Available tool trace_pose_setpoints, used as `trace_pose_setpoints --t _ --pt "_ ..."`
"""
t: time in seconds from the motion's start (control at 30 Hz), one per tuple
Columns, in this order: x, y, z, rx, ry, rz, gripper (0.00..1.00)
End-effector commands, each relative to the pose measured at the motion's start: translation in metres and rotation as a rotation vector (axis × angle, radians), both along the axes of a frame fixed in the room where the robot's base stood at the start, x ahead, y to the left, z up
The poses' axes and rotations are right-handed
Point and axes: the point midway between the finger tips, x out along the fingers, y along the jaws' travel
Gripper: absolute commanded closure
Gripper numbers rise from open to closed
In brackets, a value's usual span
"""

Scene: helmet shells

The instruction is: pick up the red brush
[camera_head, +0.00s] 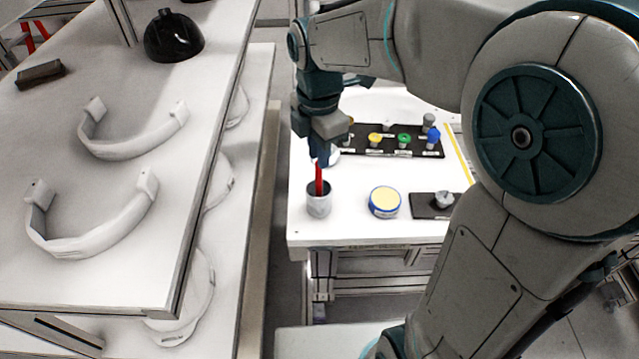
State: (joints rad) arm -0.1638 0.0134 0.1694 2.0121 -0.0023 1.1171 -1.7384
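The red brush (319,180) stands upright in a small grey cup (318,205) near the left front corner of the white table. Its lower end is hidden inside the cup. My gripper (322,158) points down right above the cup, and its fingers overlap the top of the brush. The fingers are small and dark here, so I cannot tell whether they are closed on the brush or only around or in front of it.
A round yellow-topped tin (385,201) stands right of the cup, beside a dark plate with a small knob (436,204). A black rack (390,146) with coloured caps lies behind. A shelf (150,215) with white curved helmet parts fills the left.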

Motion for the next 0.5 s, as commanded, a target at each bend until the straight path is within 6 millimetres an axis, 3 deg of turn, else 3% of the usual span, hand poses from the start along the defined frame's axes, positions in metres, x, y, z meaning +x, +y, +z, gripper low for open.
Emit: trace_pose_setpoints --t 0.1,0.37,0.5 --pt "0.0 0.0 -0.021 -0.001 0.003 -0.001 0.81" --pt "0.0 0.0 -0.04 0.0 0.002 -0.002 0.81" --pt "0.001 0.0 -0.062 -0.001 0.004 -0.003 0.81"
